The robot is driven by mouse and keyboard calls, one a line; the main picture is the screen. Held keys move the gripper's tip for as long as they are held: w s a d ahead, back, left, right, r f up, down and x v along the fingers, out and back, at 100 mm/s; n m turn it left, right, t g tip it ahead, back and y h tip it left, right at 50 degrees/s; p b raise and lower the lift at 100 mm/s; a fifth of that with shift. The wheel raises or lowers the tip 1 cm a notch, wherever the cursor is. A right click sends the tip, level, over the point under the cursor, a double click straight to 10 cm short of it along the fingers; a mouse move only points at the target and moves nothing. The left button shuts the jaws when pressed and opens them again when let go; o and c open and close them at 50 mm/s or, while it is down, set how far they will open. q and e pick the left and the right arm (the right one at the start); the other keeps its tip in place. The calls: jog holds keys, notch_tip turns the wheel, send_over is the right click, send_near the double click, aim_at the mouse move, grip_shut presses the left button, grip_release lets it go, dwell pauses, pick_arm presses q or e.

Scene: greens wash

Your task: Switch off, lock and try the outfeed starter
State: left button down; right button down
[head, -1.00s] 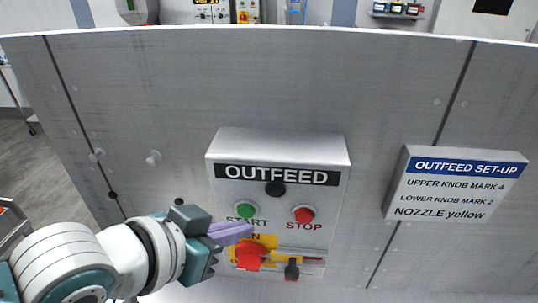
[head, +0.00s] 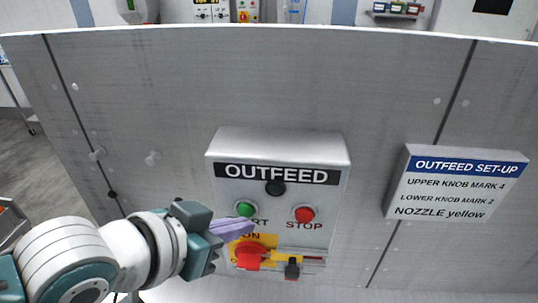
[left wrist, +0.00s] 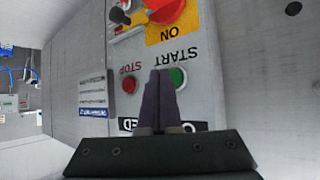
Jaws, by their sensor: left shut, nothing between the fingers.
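The grey OUTFEED starter box (head: 330,232) is on a metal panel. It has a green START button (head: 246,209), a red STOP button (head: 304,214) and, lower down, a red rotary switch (head: 247,257) on a yellow plate marked ON. A small black item (head: 292,269) sits right of the switch. My left gripper (head: 250,227) is shut and empty, its purple fingers in front of the START label. In the left wrist view its fingertips (left wrist: 160,74) overlap the panel beside the green button (left wrist: 177,77). My right gripper is out of view.
An OUTFEED SET-UP sign (head: 455,188) is on the panel to the right, clear of the box. Small pegs (head: 152,158) stick out of the panel at left. Beyond the panel's top edge are other control boxes (head: 211,11) and a shelf of small jars (head: 397,8).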

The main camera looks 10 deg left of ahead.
pick_arm(q)
jog(key=shift+w, duration=0.65)
dwell(0.6)
dwell(0.3)
jog(key=shift+s+p, duration=0.45)
jog(key=shift+s, duration=0.4)
jog(key=s+p, duration=0.3)
jog(key=s, duration=0.2)
jog(key=shift+d, duration=0.1)
